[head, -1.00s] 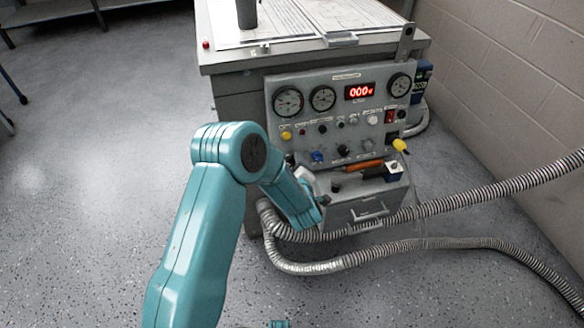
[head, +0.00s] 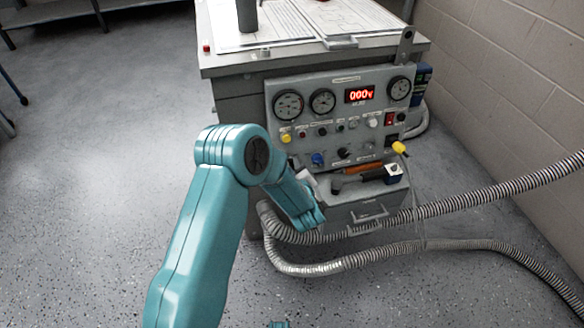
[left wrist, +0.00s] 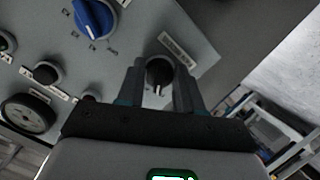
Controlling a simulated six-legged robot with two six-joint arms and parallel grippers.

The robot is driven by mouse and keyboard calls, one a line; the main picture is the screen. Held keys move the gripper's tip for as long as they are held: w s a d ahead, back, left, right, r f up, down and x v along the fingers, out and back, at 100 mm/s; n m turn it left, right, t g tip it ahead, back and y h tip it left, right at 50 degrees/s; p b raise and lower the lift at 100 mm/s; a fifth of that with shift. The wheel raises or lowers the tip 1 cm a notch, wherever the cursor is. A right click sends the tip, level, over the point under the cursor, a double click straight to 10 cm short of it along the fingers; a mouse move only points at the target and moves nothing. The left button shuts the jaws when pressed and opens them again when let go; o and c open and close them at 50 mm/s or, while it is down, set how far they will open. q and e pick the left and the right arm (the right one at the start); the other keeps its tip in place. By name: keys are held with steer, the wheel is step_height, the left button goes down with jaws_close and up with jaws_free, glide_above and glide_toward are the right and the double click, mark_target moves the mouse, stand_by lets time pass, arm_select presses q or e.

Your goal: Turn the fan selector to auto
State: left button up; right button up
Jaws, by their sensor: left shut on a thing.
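The control panel (head: 331,112) stands on the front of the grey cabinet. In the left wrist view a black selector knob (left wrist: 159,72) with a white pointer mark sits between the two fingers of my left gripper (left wrist: 160,88). The fingers are closed on the knob's sides. Its pointer faces the bottom of that picture. A small label (left wrist: 178,48) lies beside the knob, too blurred to read. In the head view my left forearm reaches to the panel's lower left, where it hides much of the gripper.
A blue selector knob (left wrist: 95,18) is beside the held knob; it also shows in the head view (head: 317,158). A tray (head: 370,213) with tools juts out below the panel. Ribbed hoses (head: 345,263) run along the floor to the right.

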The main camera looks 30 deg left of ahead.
arm_select(q)
steer(key=shift+f+m+g+y+p, duration=0.25)
steer(key=shift+m+p, duration=0.35)
steer(key=shift+m, duration=0.75)
steer(key=shift+r+m+g+y+p, duration=0.15)
steer(key=shift+m+g+p, duration=0.3)
steer(key=shift+m, duration=0.9)
steer(key=o, duration=1)
steer(key=p+v, duration=0.3)
steer(key=v, duration=1.3)
steer(key=shift+s, duration=0.25)
